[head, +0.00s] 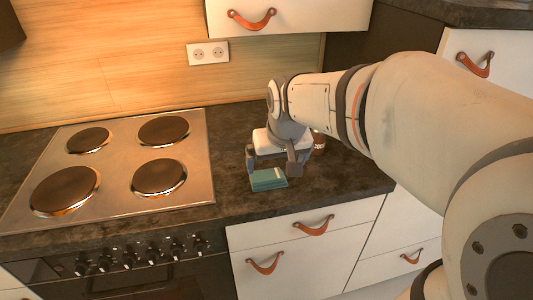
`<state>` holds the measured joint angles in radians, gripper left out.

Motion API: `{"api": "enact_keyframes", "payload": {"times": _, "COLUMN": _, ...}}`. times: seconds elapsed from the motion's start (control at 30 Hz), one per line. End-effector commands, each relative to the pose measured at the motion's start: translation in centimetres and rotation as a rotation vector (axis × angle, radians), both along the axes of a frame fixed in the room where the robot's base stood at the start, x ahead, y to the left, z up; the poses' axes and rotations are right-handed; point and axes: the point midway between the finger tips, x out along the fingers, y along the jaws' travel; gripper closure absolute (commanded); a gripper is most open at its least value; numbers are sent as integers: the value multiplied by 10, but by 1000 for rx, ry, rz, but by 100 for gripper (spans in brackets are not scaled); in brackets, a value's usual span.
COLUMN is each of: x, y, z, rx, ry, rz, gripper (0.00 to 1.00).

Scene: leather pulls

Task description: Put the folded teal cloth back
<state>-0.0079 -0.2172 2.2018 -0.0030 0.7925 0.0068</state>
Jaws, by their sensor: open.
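The folded teal cloth (268,180) lies on the dark countertop, right of the stove and near the front edge. My gripper (272,172) is over it, pointing down, with one finger at its left and the other at its right. The fingers are apart. Whether they touch the cloth I cannot tell. The cloth's far part is partly hidden by my gripper.
A stove (115,165) with several round hotplates is to the left. A drawer (305,225) with a leather pull is below the counter, and a white cabinet (290,17) hangs above. A small reddish-brown object (319,141) stands partly hidden behind my gripper. Bare countertop (350,180) lies right of the cloth.

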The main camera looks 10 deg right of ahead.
Motion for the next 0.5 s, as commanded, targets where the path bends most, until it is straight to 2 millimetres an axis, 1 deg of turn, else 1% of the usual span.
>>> {"api": "enact_keyframes", "payload": {"times": 0.03, "x": -23, "y": 0, "z": -5, "rx": 0, "ry": 20, "rz": 0, "gripper": 0}}
{"api": "enact_keyframes", "payload": {"times": 0.07, "x": -37, "y": 0, "z": -10, "rx": 0, "ry": 36, "rz": 0, "gripper": 0}}
{"api": "enact_keyframes", "payload": {"times": 0.1, "x": -55, "y": -1, "z": -17, "rx": 0, "ry": 58, "rz": 0, "gripper": 0}}
{"api": "enact_keyframes", "payload": {"times": 0.2, "x": -96, "y": -1, "z": -33, "rx": -1, "ry": 108, "rz": 1, "gripper": 0}}
{"api": "enact_keyframes", "payload": {"times": 0.23, "x": -106, "y": -1, "z": -37, "rx": -1, "ry": 119, "rz": 1, "gripper": 0}}
{"api": "enact_keyframes", "payload": {"times": 0.3, "x": -123, "y": -2, "z": -45, "rx": 0, "ry": 142, "rz": -1, "gripper": 0}}
{"api": "enact_keyframes", "payload": {"times": 0.33, "x": -128, "y": -3, "z": -47, "rx": -1, "ry": 148, "rz": -1, "gripper": 0}}
{"api": "enact_keyframes", "payload": {"times": 0.4, "x": -133, "y": -3, "z": -50, "rx": -1, "ry": 155, "rz": -1, "gripper": 0}}
{"api": "enact_keyframes", "payload": {"times": 0.5, "x": -134, "y": -3, "z": -51, "rx": -1, "ry": 157, "rz": -1, "gripper": 0}}
